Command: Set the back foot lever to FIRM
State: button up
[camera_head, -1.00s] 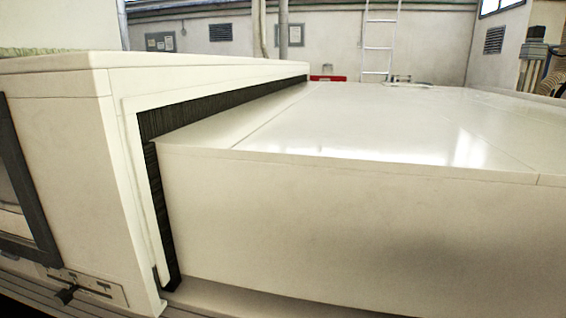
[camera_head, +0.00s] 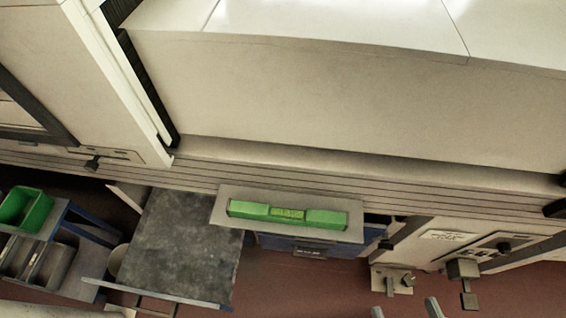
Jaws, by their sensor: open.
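Two black-knobbed levers show, and I cannot tell from their labels which is the back foot lever. One black lever knob (camera_head: 92,163) sits at a slotted plate low on the cream housing at left. Another black lever knob (camera_head: 504,247) sits on a labelled panel at lower right; its markings are too small to read. Two grey fingertips of my gripper (camera_head: 405,309) show at the bottom edge, spread apart with nothing between them. The gripper is below and left of the right panel, apart from both levers.
A green spirit level (camera_head: 287,213) lies on a pale ledge in the middle. A dark-topped table (camera_head: 185,240) stands left of it. A green bin (camera_head: 24,208) is at far left. A small metal bracket (camera_head: 391,280) is near my gripper. The large cream body (camera_head: 330,95) fills the top.

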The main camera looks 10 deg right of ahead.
aim_at(389, 283)
jog(key=k+l, duration=1.45)
jog(key=l+u, duration=0.05)
jog(key=l, duration=0.05)
